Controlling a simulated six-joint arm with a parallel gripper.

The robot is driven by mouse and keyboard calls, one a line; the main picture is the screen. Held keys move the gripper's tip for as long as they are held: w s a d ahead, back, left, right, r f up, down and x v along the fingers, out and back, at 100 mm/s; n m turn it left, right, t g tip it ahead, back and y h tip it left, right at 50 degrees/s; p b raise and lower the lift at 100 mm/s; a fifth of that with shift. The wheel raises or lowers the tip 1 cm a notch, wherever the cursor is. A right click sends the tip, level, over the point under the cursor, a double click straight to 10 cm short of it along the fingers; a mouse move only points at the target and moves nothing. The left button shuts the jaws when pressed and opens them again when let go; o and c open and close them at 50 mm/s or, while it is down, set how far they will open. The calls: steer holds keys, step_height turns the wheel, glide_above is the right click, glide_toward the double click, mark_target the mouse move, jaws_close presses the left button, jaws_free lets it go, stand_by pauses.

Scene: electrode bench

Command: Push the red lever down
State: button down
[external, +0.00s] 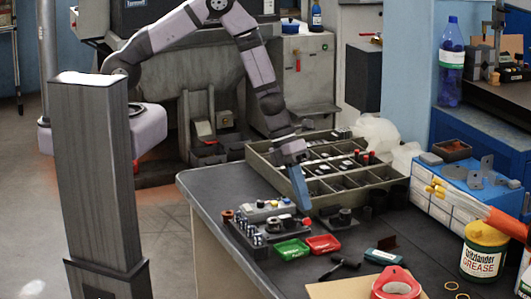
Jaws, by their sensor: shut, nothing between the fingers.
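A small red part (306,221), which looks like the lever, shows at the right end of the dark fixture (291,232) on the bench. It is too small to tell its angle. My gripper (304,207) points down with its blue fingers shut and empty. Its tips are just above the red part in the picture. I cannot tell whether they touch it.
A grey compartment tray (262,166) stands behind my gripper. A green tray (291,249) and a red tray (323,244) lie in front of the fixture. A grease tin (483,252) and a blue-topped drawer box (465,183) are at the right. The bench front is partly clear.

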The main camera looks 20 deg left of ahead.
step_height(320, 180, up, 11)
steer(key=a+p, duration=0.1)
steer(key=p, duration=0.1)
steer(key=shift+s+a+r, duration=0.15)
steer(key=shift+s+a, duration=0.1)
steer(key=shift+a, duration=0.15)
stand_by(0.3)
